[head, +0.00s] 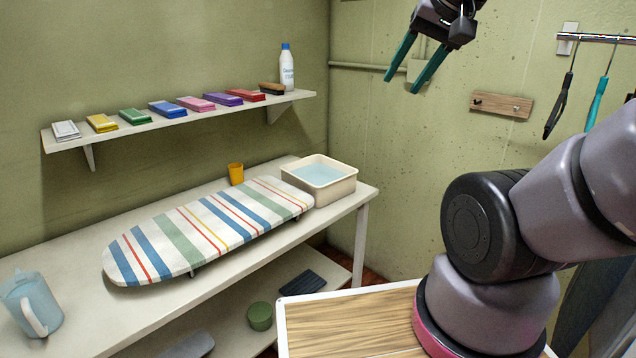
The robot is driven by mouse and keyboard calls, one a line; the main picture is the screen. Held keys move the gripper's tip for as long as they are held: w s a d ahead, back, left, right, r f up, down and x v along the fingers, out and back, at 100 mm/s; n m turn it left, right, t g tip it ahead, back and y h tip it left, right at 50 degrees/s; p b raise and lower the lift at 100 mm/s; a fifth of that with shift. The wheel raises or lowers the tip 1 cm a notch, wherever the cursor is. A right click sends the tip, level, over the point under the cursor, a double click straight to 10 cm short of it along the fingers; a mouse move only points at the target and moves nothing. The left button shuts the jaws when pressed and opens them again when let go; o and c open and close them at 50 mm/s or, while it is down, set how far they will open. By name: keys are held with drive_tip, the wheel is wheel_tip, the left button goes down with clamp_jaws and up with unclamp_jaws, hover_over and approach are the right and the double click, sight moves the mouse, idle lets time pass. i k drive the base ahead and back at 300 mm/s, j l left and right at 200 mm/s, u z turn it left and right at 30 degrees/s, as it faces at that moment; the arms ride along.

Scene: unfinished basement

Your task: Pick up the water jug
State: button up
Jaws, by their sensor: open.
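My gripper (402,72) is at the top of the view, far up and to the right of the jug. Its two teal fingers are apart and nothing is between them.
A striped ironing board (205,228) lies along the table beside the jug. Behind it are an orange cup (236,174) and a basin of water (320,180). A wall shelf (200,117) holds several coloured boxes and a white bottle (286,68). A green pot (260,316) sits on the lower shelf.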

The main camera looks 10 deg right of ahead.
sight(26, 296)
drive_tip(key=u, duration=1.9)
drive_tip(key=i+j+z, duration=0.1)
drive_tip(key=j, duration=0.2)
drive_tip(key=i, duration=0.05)
